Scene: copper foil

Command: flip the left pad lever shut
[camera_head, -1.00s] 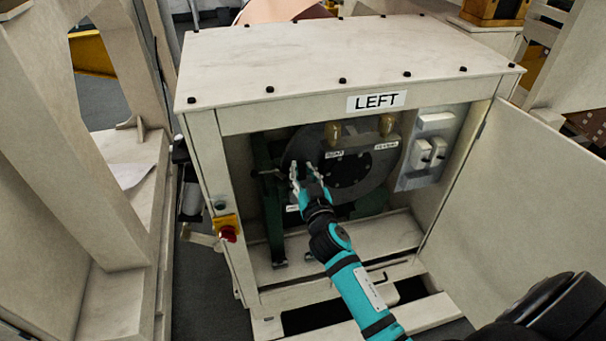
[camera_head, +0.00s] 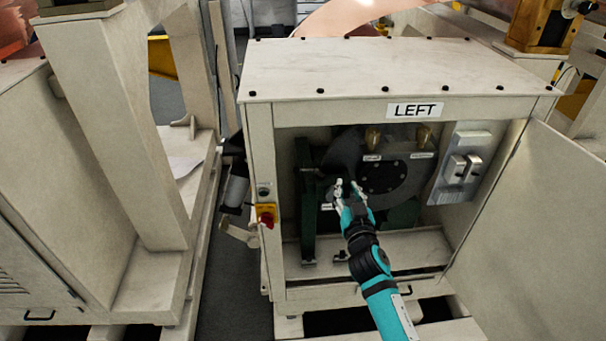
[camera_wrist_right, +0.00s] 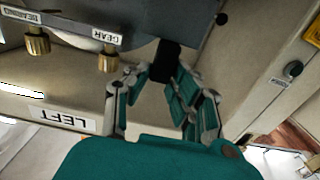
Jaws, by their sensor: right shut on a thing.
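The cabinet marked LEFT (camera_head: 340,88) stands open in the head view, with a dark round disc (camera_head: 398,184) inside. My right gripper (camera_head: 349,184) reaches into it, in front of the disc's left part. In the right wrist view, my right gripper (camera_wrist_right: 157,76) has its fingers around a black grip (camera_wrist_right: 165,58), which I take to be the end of the pad lever. The gripper is shut on it. The rest of the lever is hidden, and its angle cannot be told. My left gripper is not in view.
Two brass knobs labelled BEARING (camera_wrist_right: 37,42) and GEAR (camera_wrist_right: 109,60) are above the disc. A green post (camera_head: 306,200) is at the left inside. A grey switch panel (camera_head: 461,168) and open door (camera_head: 535,215) are at the right. A red button (camera_head: 266,216) is on the front post.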

